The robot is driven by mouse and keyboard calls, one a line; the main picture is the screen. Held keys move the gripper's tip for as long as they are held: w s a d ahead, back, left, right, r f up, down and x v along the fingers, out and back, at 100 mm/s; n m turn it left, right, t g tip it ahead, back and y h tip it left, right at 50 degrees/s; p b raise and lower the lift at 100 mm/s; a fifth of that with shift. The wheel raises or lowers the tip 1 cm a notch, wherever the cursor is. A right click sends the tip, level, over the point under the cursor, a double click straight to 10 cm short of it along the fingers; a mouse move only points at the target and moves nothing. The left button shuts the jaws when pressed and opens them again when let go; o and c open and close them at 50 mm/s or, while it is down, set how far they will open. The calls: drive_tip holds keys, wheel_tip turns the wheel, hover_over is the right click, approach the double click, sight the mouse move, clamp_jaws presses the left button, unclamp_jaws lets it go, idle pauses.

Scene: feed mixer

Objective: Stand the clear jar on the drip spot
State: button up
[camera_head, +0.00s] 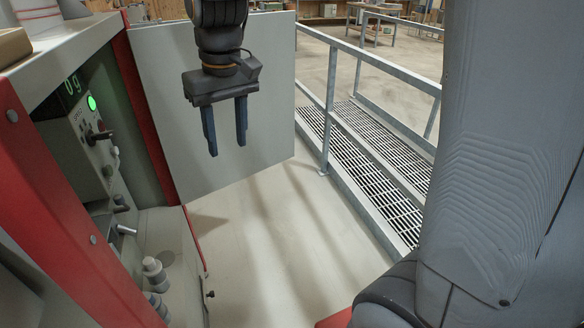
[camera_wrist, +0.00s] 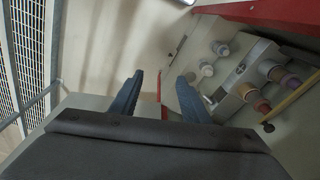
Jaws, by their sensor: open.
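My gripper (camera_head: 226,150) hangs open and empty in front of the grey door panel, fingers down, to the right of the machine's open bay. It also shows open in the wrist view (camera_wrist: 158,88). A pale jar-like piece (camera_head: 153,272) stands low in the bay, with more partly hidden below it. In the wrist view a pale jar (camera_wrist: 205,69) stands apart from several darker-lidded ones. I cannot tell which one is the clear jar. A faint round mark (camera_head: 166,258) on the bay floor, near a metal spout (camera_head: 126,230), may be the drip spot.
The control panel (camera_head: 98,140) shows a green "0 g" readout and a lit green button. Red frame posts (camera_head: 70,240) edge the bay. The open door panel (camera_head: 265,100) stands behind my gripper. A railing (camera_head: 330,90) and grated walkway lie right; the floor between is clear.

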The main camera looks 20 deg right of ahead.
drive_tip(key=s+d+f+m, duration=0.2)
drive_tip(key=s+d+f, duration=0.7)
drive_tip(key=s+f, duration=0.4)
drive_tip(key=shift+f+m+h, duration=0.3)
drive_tip(key=shift+f+m, duration=0.05)
drive_tip(key=shift+m, duration=0.05)
